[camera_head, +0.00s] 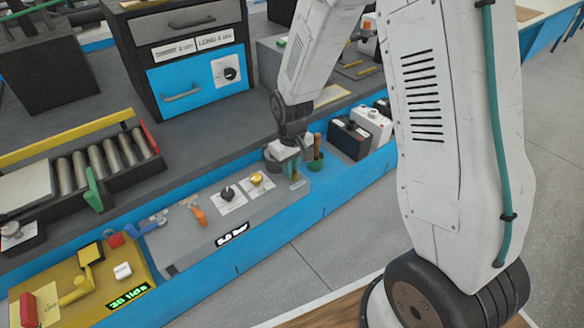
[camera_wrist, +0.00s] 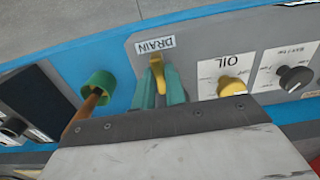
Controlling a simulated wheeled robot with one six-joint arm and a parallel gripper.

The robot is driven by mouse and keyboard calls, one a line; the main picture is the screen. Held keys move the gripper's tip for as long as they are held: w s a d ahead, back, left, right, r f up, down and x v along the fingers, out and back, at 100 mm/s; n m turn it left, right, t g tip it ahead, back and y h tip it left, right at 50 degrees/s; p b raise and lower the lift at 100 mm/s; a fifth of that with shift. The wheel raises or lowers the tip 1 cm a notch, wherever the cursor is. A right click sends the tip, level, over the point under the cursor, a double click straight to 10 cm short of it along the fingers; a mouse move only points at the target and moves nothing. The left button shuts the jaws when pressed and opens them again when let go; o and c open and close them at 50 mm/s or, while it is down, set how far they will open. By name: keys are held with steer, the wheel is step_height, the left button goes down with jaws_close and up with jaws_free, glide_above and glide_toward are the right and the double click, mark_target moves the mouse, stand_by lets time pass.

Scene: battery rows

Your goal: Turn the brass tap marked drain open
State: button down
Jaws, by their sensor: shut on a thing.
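The brass tap (camera_wrist: 156,64) shows in the wrist view, just below a white label reading DRAIN (camera_wrist: 155,44) on a grey panel. My gripper (camera_wrist: 160,80) has its two teal fingers on either side of the tap's lever and is shut on it. The lever lies in line with the fingers. In the head view my gripper (camera_head: 296,166) is at the right end of the grey panel (camera_head: 180,245), and the tap is hidden there.
A yellow knob (camera_wrist: 232,87) marked OIL and a black knob (camera_wrist: 295,78) sit beside the tap. A green cup (camera_wrist: 100,83) with a wooden handle stands on the other side. Dark and white batteries (camera_head: 372,124) stand behind it. A blue drawer unit (camera_head: 190,85) is at the back.

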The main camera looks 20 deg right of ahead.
steer(key=shift+w, duration=0.1)
steer(key=c, duration=1.4)
jaws_free()
steer(key=shift+c, duration=0.2)
step_height(320, 180, up, 8)
steer(key=shift+f, duration=0.1)
steer(key=s+d+r+m, duration=0.1)
steer(key=s+r, duration=0.8)
steer(key=s, duration=0.4)
steer(key=s+d+r+m+t, duration=0.1)
steer(key=s+d+r+m, duration=0.1)
steer(key=s+r, duration=0.8)
steer(key=s, duration=0.4)
steer(key=shift+r, duration=0.25)
